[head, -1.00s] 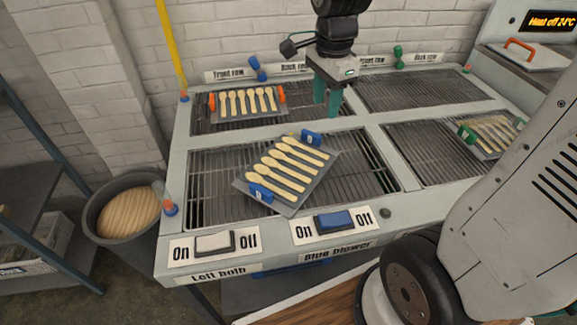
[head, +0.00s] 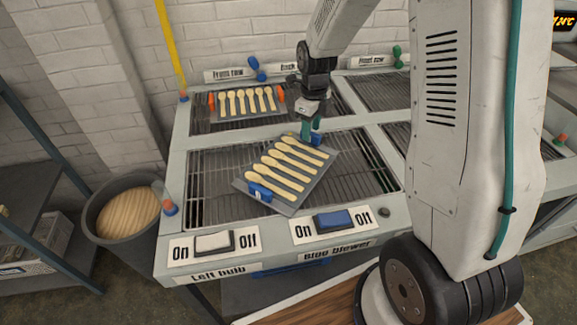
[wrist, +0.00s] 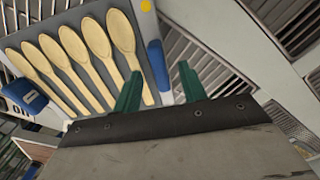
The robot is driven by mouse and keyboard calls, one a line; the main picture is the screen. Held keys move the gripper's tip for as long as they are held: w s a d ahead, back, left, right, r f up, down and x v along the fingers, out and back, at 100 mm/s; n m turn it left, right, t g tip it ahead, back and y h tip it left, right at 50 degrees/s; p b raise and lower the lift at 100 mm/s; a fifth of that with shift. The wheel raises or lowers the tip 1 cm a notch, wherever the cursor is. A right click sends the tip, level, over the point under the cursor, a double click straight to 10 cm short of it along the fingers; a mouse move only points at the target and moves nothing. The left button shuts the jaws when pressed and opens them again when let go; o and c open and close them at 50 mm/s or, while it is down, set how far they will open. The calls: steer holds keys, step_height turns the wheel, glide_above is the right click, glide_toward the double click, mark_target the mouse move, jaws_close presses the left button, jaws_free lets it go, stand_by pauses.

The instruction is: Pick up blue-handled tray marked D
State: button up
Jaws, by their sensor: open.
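The grey tray (head: 314,180) with blue handles lies askew on the front left grille and carries several wooden spoons. It also shows in the wrist view (wrist: 72,14). I cannot read a D on it. One blue handle (head: 259,192) is at its near left; the other (wrist: 158,65) is at its far right end. My gripper (head: 311,128) is over that far right handle and partly hides it in the head view. In the wrist view, my gripper (wrist: 161,72) is open, with its green fingers apart on either side of the handle. I cannot tell whether they touch it.
An orange-handled tray (head: 230,112) of spoons lies on the back left grille. White (head: 214,242) and blue (head: 335,222) switches sit on the front edge. A dark bin (head: 125,210) stands at the left. My arm hides much of the right side.

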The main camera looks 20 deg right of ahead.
step_height(320, 180, down, 2)
steer(key=shift+f, duration=0.2)
jaws_close()
steer(key=shift+r, duration=0.1)
